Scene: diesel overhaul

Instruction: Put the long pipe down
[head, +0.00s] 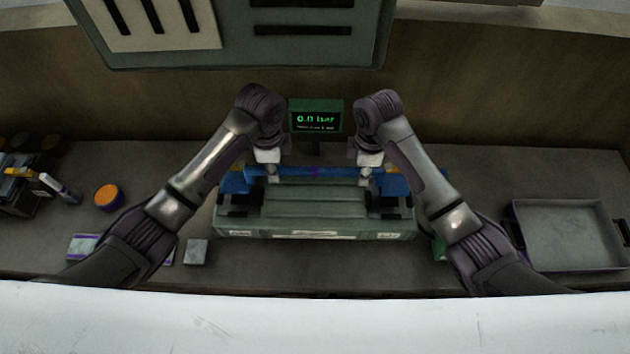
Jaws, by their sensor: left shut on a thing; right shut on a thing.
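The long pipe (330,171) is blue with a purple band near its middle. It lies level from left to right above the back part of a green bench fixture (318,208). My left gripper (268,172) is shut on the pipe left of the band. My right gripper (366,173) is shut on it right of the band. Blue blocks (236,184) stand at both sides of the fixture near the pipe's ends. I cannot tell whether the pipe touches the fixture. My wrists and hands partly hide the pipe.
A small display (316,117) reading 0.0 bar stands behind the pipe. An empty grey tray (568,268) is at the right. An orange-topped tub (108,197) and a dark rack (18,196) with tools are at the left. A small grey block (196,251) lies near the front.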

